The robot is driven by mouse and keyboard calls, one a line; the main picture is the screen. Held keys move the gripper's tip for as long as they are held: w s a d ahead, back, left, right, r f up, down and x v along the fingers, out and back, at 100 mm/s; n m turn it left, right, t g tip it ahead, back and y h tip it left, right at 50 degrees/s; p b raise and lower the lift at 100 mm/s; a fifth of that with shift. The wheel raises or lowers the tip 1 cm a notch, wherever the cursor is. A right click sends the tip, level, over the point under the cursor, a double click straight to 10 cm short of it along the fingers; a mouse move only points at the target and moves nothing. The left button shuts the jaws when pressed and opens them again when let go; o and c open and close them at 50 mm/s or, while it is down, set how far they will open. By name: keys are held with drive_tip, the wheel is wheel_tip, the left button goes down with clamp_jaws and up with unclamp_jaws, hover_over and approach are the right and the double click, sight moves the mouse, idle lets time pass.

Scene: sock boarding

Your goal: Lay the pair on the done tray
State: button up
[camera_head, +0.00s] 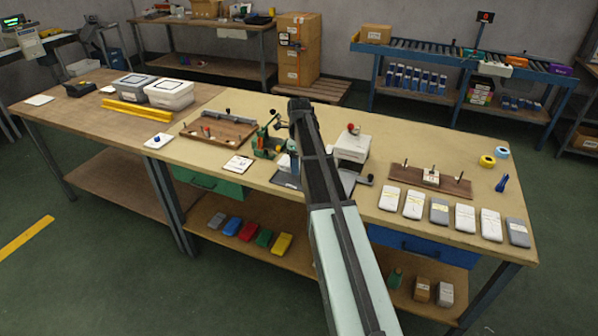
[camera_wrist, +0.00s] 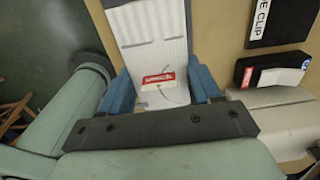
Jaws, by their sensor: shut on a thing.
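In the wrist view, a white ribbed pair of socks (camera_wrist: 150,35) with a red-and-white label lies between the blue fingers of my gripper (camera_wrist: 165,88). My gripper is shut on the pair near its labelled end. The other end of the pair runs out of the top of the picture.
A white device with a red knob (camera_head: 352,148) stands close right of my arm, a green device (camera_head: 266,145) close left.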

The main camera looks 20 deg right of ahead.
drive_tip(key=shift+f, duration=1.9)
drive_tip(key=shift+f, duration=0.1)
drive_tip(key=o, duration=1.2)
drive_tip(key=shift+c, duration=0.2)
wheel_tip(320, 180, up, 12)
drive_tip(key=shift+r, duration=0.15)
